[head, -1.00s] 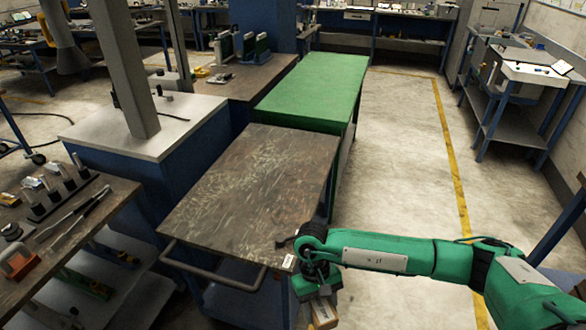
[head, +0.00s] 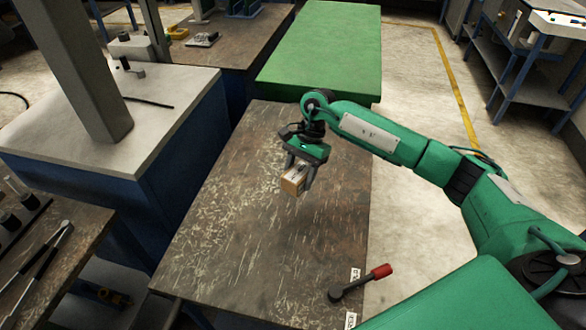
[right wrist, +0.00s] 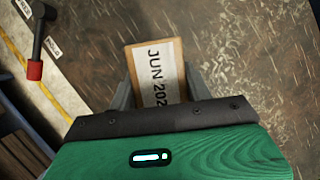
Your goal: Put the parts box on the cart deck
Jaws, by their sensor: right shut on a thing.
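The parts box (head: 294,181) is a small tan carton. In the right wrist view the box (right wrist: 156,75) shows a white label reading "JUN 202", the rest cut off by my gripper. My right gripper (head: 300,176) is shut on the box, with a finger on each side, and holds it over the cart deck (head: 220,250). The deck is a worn dark brown top with pale scratches. A gap between box and deck seems to show, but its height is hard to tell. My left gripper is not in view.
A lever with a red knob (head: 381,271) sits at the deck's near right edge by white labels. A green-topped bench (head: 320,50) adjoins the far end. A white-topped cabinet with a post (head: 150,90) stands left. Most of the deck is bare.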

